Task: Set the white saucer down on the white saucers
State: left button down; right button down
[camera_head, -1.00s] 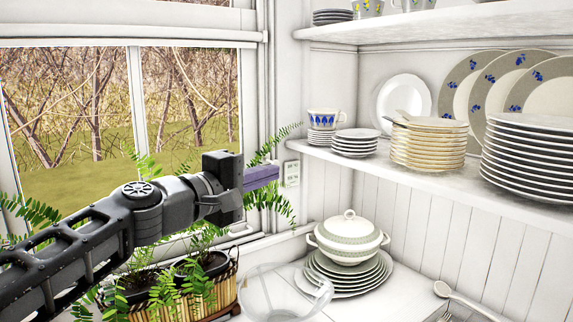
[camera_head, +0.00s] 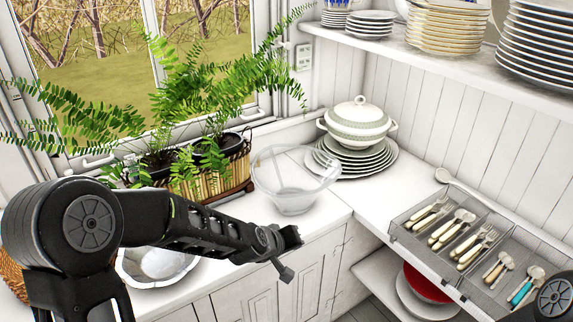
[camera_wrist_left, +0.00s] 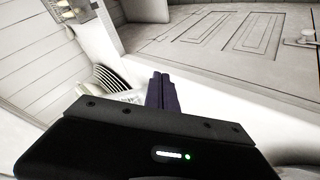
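A stack of small white saucers (camera_head: 370,24) stands on the upper shelf at the top of the head view. Another small stack with a blue pattern (camera_head: 335,18) stands to its left. No separate single white saucer can be made out. My left gripper (camera_head: 286,246) is low in front of the counter, well below the shelf; its fingertips are hard to see there. In the left wrist view its purple fingers (camera_wrist_left: 163,90) are together, with nothing visible between them. My right gripper is not in view.
A clear bowl (camera_head: 292,182) stands near the counter's edge. Behind it, a tureen (camera_head: 357,122) sits on stacked plates (camera_head: 381,160). A fern planter (camera_head: 240,171) is left, and a cutlery tray (camera_head: 408,228) right. Taller plate stacks (camera_head: 449,28) fill the shelf's right side.

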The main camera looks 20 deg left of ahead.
pick_arm(q)
jog(key=s+d+f+m+g, duration=0.2)
jog(key=s+f, duration=0.5)
jog(key=f, duration=0.2)
jog(key=s+d+f+m+g, duration=0.1)
jog(key=s+d+f+g, duration=0.15)
jog(key=s+f, duration=0.55)
jog(key=s+d+f+g, duration=0.2)
jog(key=s+f, duration=0.2)
jog(key=s, duration=0.3)
jog(key=s+d+f+m+g+h, duration=0.1)
jog(key=s+d+f, duration=0.1)
jog(key=s+f, duration=0.3)
jog(key=s, duration=0.3)
jog(key=shift+s+d+f+g+h, duration=0.15)
jog(key=shift+s+d+g+h, duration=0.05)
jog(key=shift+s+g+h, duration=0.15)
